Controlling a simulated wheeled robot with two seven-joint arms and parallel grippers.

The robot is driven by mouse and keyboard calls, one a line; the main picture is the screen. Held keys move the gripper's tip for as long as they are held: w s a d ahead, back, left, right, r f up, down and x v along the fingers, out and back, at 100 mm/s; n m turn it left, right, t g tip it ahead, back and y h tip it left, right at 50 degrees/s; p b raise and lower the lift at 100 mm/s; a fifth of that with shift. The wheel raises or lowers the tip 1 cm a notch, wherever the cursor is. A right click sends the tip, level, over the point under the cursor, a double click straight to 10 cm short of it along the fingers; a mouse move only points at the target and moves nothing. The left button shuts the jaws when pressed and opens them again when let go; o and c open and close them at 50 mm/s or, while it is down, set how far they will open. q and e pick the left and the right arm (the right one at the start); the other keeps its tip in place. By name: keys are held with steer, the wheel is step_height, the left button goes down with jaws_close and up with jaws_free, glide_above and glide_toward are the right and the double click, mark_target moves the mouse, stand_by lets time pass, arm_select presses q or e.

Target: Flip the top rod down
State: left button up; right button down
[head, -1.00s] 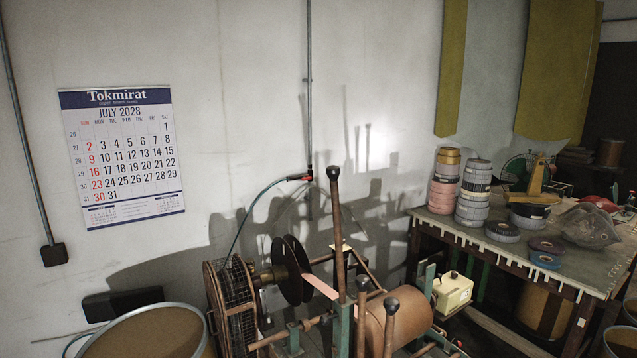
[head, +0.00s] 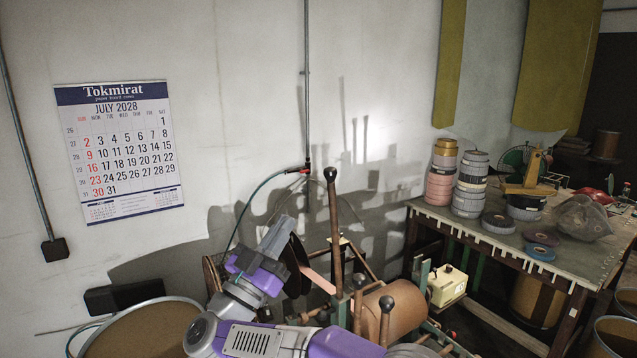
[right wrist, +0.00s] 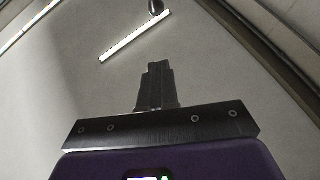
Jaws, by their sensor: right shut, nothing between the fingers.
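The top rod (head: 333,215) is a long brown bar with a dark round knob. It stands upright above the winding machine in the head view. My right gripper (head: 284,226) is left of this rod and apart from it, with its fingers pointing up. Its purple and grey wrist covers part of the wire-guarded wheel and the dark disc (head: 297,272). In the right wrist view the fingers (right wrist: 155,72) are shut and empty, against the ceiling. My left gripper is not in view.
Two shorter knobbed rods (head: 385,322) stand near the brown roller (head: 402,308). A cream box (head: 448,286) sits right of it. A table (head: 478,236) with stacked tape rolls (head: 470,185) is at the right. A drum (head: 150,335) stands at the lower left.

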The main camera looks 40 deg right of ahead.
steer(key=shift+d, duration=0.1)
steer(key=w+d+f+p+x, duration=0.1)
steer(key=f+p+x, duration=0.1)
steer(key=x, duration=1)
steer(key=shift+d+p, duration=0.5)
steer(key=shift+p, duration=0.25)
steer(key=shift+r, duration=0.1)
